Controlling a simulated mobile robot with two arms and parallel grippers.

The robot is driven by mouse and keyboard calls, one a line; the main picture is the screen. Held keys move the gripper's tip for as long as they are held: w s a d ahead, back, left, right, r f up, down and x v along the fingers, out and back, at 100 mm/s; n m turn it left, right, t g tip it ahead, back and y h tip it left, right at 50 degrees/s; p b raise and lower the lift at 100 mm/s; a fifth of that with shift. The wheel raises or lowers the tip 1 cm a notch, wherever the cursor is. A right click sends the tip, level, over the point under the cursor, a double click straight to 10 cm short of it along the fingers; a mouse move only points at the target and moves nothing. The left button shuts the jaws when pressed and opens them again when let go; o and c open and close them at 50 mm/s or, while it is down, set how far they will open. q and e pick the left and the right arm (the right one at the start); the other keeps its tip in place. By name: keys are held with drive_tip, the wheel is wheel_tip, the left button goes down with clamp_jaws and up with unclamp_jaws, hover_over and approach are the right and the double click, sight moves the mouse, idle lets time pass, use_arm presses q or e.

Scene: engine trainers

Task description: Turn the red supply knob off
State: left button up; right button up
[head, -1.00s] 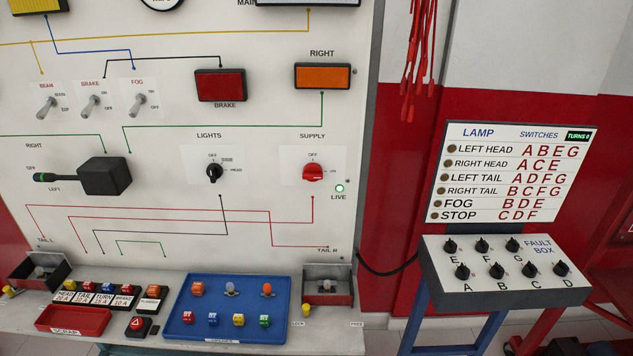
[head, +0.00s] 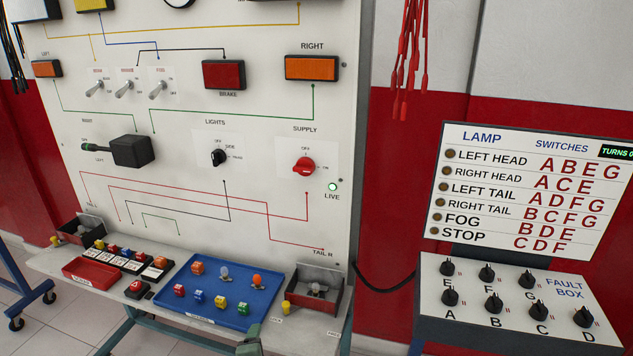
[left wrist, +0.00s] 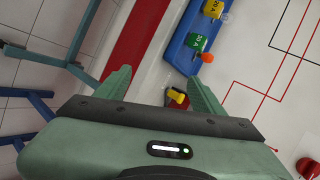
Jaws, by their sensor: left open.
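The red supply knob (head: 304,167) sits on the white board under the SUPPLY label, with OFF marked above it and ON to its right. I cannot tell exactly where its pointer stands. The green LIVE lamp (head: 333,187) below it is lit. In the left wrist view a red knob (left wrist: 308,168) shows at the lower right corner, off to the side of the fingers. My left gripper (left wrist: 161,88) is open, with nothing between its green fingers, near the shelf edge. A green part of it seems to show at the bottom of the head view. My right gripper is out of view.
Below the board a shelf holds a blue tray (head: 213,316) of coloured parts, a red bin (head: 92,272) and an open lamp box (head: 318,288). The black lights knob (head: 218,157) is left of the supply knob. A fault box (head: 514,312) stands at right.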

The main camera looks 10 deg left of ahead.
use_arm(q)
drive_tip(key=w+r+m+t, duration=0.1)
drive_tip(key=w+r, duration=0.1)
drive_tip(key=r, duration=0.1)
drive_tip(key=w+r+m+t, duration=0.1)
drive_tip(key=w+r+m, duration=0.1)
drive_tip(key=w, duration=0.1)
drive_tip(key=shift+r+y, duration=0.3)
drive_tip(key=shift+r, duration=0.1)
drive_tip(key=w+r+m+t, duration=0.4)
drive_tip(key=w+r+m, duration=0.25)
drive_tip(key=r, duration=0.35)
drive_tip(key=m+t+h+b, duration=0.1)
drive_tip(key=m+t+h, duration=0.45)
drive_tip(key=m, duration=0.85)
approach(302, 171)
drive_tip(key=x, duration=0.8)
drive_tip(key=shift+w+r, duration=0.2)
drive_tip(key=shift+w, duration=0.15)
drive_tip(key=c, duration=1.4)
drive_tip(key=shift+o, duration=0.2)
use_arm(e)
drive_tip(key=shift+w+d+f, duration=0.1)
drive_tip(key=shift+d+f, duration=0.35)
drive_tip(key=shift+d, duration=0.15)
